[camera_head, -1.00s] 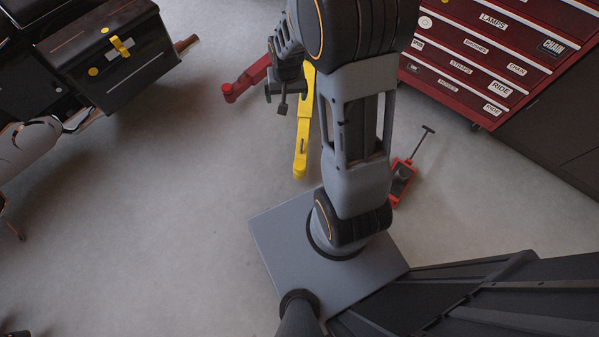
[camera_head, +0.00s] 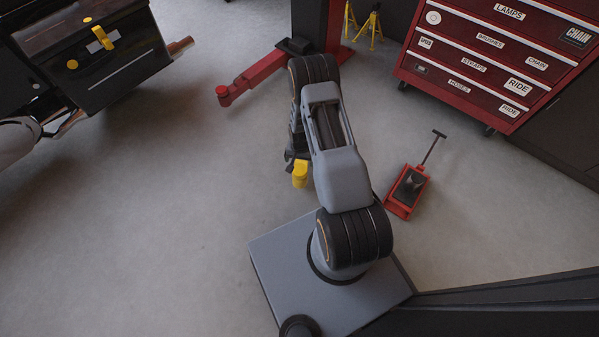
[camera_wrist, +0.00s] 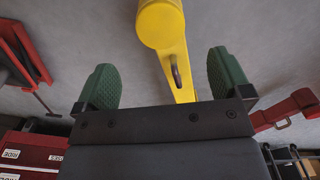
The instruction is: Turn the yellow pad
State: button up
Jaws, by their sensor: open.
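The yellow pad (camera_wrist: 160,22) is a round cap at the end of a yellow lift arm (camera_wrist: 178,72); it shows at the top of the wrist view. In the head view the yellow pad end (camera_head: 300,175) peeks out beside my arm, which hides most of the yellow lift arm. My gripper (camera_wrist: 161,62) is open, with its two green-padded fingers spread on either side of the yellow arm in the picture. The pad lies beyond the fingertips in that view, and nothing is held. In the head view my gripper (camera_head: 291,161) is mostly hidden under my arm.
A red lift arm (camera_head: 252,78) runs to a red post (camera_head: 333,28) at the back. A red floor jack (camera_head: 407,192) stands right of my arm. A red drawer cabinet (camera_head: 475,70) is at upper right, a motorcycle (camera_head: 95,55) at upper left. Floor at left is clear.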

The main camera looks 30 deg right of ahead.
aim_at(300, 170)
notch_tip(300, 170, down, 9)
jog(key=b, duration=0.3)
jog(key=c, duration=0.9)
